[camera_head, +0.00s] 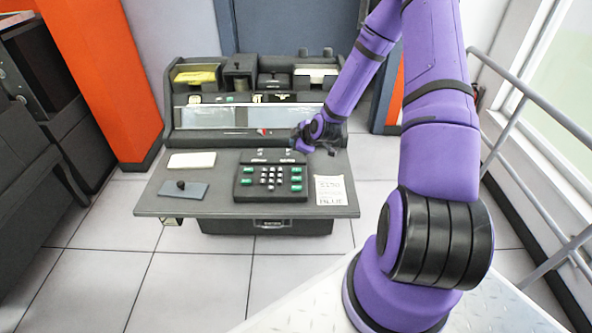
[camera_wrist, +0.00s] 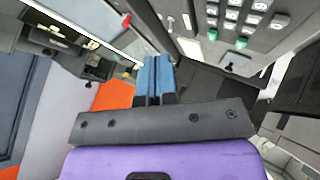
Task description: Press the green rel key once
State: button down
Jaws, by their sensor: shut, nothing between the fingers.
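The dark keypad (camera_head: 270,181) sits on the grey desk of the punch machine, with pale keys in the middle and green keys on both sides. Green keys show on its left (camera_head: 246,182) and right (camera_head: 296,179). Their labels are too small to read, so I cannot tell which is rel. My gripper (camera_head: 303,146) is behind and above the keypad's right rear corner, apart from the green keys. In the wrist view its blue fingers (camera_wrist: 157,78) are together and empty. Part of the keypad (camera_wrist: 255,22) with two green keys (camera_wrist: 241,43) shows at upper right there.
A printed paper (camera_head: 330,190) lies right of the keypad. A pale card stack (camera_head: 191,160) and a grey plate with a black knob (camera_head: 183,189) are at left. The machine's upright back (camera_head: 250,115) rises behind. A railing (camera_head: 540,110) runs along the right.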

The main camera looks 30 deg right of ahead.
aim_at(296, 170)
jog(key=shift+f, duration=4.4)
jog(key=shift+f, duration=0.1)
jog(key=shift+f, duration=0.3)
jog(key=shift+f, duration=0.45)
jog(key=shift+r, duration=0.9)
jog(key=shift+r, duration=2.5)
